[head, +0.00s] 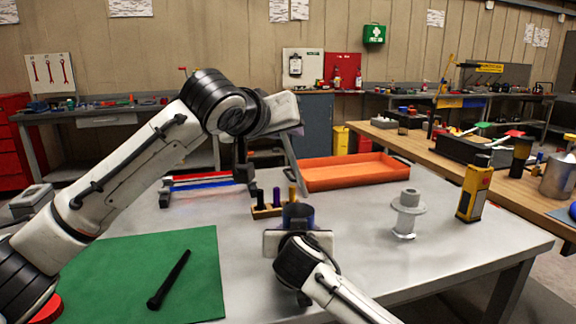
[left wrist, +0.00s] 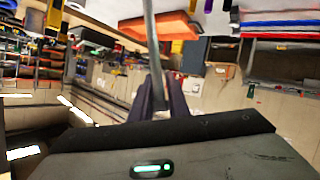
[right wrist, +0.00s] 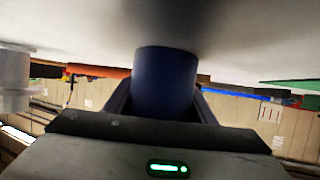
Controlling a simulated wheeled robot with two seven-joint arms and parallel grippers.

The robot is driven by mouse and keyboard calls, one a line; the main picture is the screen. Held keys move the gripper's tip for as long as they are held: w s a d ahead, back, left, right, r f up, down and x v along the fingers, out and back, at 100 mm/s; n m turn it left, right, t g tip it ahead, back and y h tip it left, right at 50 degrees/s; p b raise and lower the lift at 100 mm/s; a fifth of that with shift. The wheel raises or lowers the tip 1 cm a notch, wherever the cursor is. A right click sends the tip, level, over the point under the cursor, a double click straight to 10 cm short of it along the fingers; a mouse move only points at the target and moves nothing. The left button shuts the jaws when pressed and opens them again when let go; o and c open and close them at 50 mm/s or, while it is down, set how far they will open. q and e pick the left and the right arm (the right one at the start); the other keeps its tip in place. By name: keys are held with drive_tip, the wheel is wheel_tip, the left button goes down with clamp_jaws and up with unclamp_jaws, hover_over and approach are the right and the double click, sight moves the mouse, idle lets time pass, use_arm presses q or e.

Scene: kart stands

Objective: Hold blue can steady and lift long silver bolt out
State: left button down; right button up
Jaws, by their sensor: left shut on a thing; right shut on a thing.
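The blue can (head: 298,215) stands on the grey table, and my right gripper (head: 298,232) is shut around it. In the right wrist view the blue can (right wrist: 165,85) fills the space between the fingers. My left gripper (head: 284,132) is above and left of the can, shut on the long silver bolt (head: 289,160). The bolt hangs tilted, its lower end near the can's rim; I cannot tell whether its tip is clear of the can. In the left wrist view the bolt (left wrist: 152,35) runs from the fingers (left wrist: 168,92) off the top edge.
A small wooden holder (head: 266,211) with pegs stands close behind the can. An orange tray (head: 355,174) lies behind. A grey flanged part (head: 408,212) and yellow device (head: 474,192) stand right. A black bolt (head: 169,280) lies on the green mat (head: 120,265).

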use_arm(q)
wheel_tip(320, 180, up, 4)
drive_tip(key=shift+f, duration=0.1)
use_arm(e)
drive_tip(key=o, duration=1.1)
drive_tip(key=shift+o, duration=0.2)
